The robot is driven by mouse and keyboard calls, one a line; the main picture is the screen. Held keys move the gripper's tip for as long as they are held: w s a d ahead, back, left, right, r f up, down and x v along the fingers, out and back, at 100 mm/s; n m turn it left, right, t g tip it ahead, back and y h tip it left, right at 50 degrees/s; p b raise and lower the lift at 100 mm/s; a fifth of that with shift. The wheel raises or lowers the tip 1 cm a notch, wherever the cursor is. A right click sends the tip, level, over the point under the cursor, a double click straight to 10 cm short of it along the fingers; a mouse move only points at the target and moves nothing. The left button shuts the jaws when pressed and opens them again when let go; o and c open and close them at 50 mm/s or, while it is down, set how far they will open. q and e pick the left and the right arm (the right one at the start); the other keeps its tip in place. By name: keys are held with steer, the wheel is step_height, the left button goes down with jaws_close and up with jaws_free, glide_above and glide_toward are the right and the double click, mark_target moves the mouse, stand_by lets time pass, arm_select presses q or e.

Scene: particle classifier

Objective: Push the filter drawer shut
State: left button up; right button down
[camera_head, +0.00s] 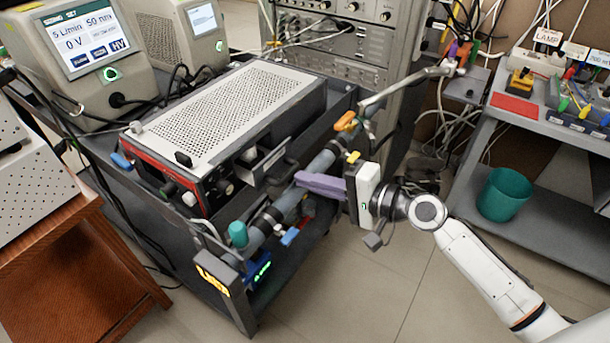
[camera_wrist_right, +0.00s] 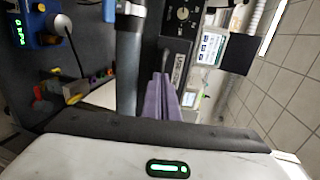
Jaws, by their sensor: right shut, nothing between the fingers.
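The filter drawer appears to be the silver-edged unit with a dark front (camera_head: 268,167) on the front of the perforated-top instrument (camera_head: 232,105). It seems to stick out from the front panel, though how far is hard to tell. My right gripper (camera_head: 300,180) has its purple fingers shut with nothing between them. Its fingertips point left toward the drawer front, and a gap or contact cannot be told. My left gripper is not in view.
A grey pipe (camera_head: 265,222) with coloured valves runs along the cart front, close below my right gripper. A sizing unit with a screen (camera_head: 88,38) stands behind left. An equipment rack (camera_head: 345,75) stands behind. A teal bin (camera_head: 504,194) sits on the right shelf. Floor in front is clear.

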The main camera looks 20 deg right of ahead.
mark_target(274, 166)
steer(key=shift+w+a+f, duration=0.15)
steer(key=shift+w+a, duration=0.25)
steer(key=shift+w, duration=0.1)
steer(key=x, duration=0.2)
steer(key=r+x, duration=0.1)
steer(key=x, duration=0.2)
steer(key=shift+w+a, duration=0.15)
steer(key=shift+w, duration=0.15)
steer(key=shift+r, duration=0.2)
steer(key=shift+a, duration=0.1)
steer(key=shift+r, duration=0.1)
